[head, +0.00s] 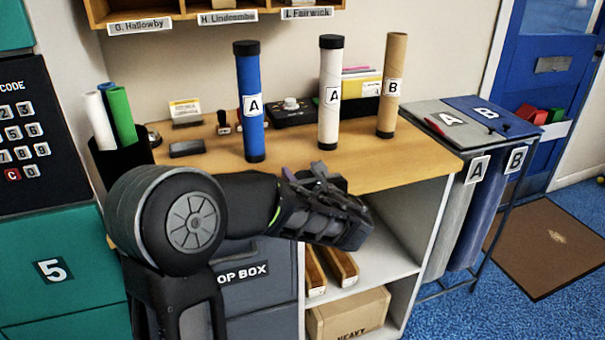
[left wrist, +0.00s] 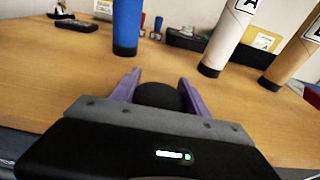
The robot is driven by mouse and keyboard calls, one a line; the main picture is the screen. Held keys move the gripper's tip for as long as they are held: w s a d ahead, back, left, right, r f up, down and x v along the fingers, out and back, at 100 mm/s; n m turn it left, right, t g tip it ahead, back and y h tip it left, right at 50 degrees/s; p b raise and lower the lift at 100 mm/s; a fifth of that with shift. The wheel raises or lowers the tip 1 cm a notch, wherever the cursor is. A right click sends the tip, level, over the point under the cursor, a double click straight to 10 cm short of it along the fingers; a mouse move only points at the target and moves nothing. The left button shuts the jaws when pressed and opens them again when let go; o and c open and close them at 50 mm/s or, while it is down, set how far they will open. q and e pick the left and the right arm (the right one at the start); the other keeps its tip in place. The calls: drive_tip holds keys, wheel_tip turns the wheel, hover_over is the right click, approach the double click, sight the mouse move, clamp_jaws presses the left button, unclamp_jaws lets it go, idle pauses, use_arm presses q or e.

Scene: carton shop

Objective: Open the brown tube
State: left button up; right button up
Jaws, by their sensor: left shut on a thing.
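The brown tube (head: 391,90) stands upright on the wooden counter, at the right of three tubes, with a B label. Its top shows no black cap, unlike the other two; I cannot see inside it. In the left wrist view its lower part (left wrist: 288,58) is at the right. My left gripper (head: 325,185) is in front of the counter's front edge, apart from the tubes. In the left wrist view its purple fingers (left wrist: 158,82) are shut on a round black cap (left wrist: 158,96). My right gripper is not in view.
A blue tube (head: 250,100) and a white tube (head: 330,95), both labelled A and black-capped, stand left of the brown tube. Hanging bins with A and B lids (head: 440,116) are at the right. A black holder (head: 122,165) with rolls stands at the left.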

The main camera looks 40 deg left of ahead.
use_arm(q)
drive_tip(key=shift+f, duration=0.1)
drive_tip(key=o, duration=1.5)
drive_tip(key=shift+p+v, duration=2.65)
drive_tip(key=shift+v, duration=3.4)
